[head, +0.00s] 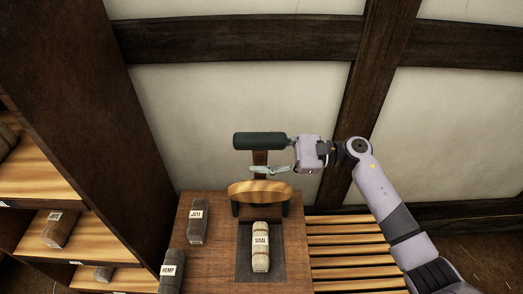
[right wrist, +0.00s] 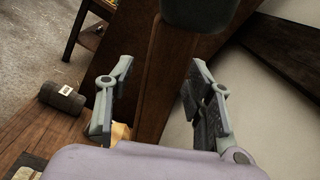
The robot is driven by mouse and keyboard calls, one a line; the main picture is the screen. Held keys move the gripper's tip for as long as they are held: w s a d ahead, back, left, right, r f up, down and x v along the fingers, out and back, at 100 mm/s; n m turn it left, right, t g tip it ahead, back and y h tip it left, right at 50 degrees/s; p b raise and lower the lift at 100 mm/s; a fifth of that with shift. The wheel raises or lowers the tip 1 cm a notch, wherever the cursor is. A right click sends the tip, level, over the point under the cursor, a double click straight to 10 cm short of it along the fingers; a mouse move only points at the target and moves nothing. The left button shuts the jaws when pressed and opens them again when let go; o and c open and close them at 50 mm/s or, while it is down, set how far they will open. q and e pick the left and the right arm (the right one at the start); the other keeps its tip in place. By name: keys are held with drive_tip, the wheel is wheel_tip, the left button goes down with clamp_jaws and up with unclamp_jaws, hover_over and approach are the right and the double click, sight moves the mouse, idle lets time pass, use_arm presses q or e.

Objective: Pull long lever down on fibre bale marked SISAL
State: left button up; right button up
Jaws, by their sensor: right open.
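The SISAL bale (head: 261,255), pale with a white label, lies in a dark recess of the wooden bench, below a rounded wooden press piece (head: 258,190). The long lever stands up behind it, with a brown shaft (head: 260,159) and a dark green cylindrical grip (head: 259,141) across its top. My right gripper (head: 273,160) is open at the shaft, just below the grip. In the right wrist view its fingers (right wrist: 160,70) stand on either side of the brown shaft, with gaps showing; the green grip (right wrist: 198,12) is above. My left gripper is not in view.
Dark bales marked JUTE (head: 196,226) and HEMP (head: 172,270) lie on the bench (head: 213,262) left of SISAL. A shelf unit (head: 100,130) with more bales stands at the left. A slatted surface (head: 350,250) lies at the right. A timbered wall (head: 240,100) is behind.

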clamp_jaws()
idle(0.6)
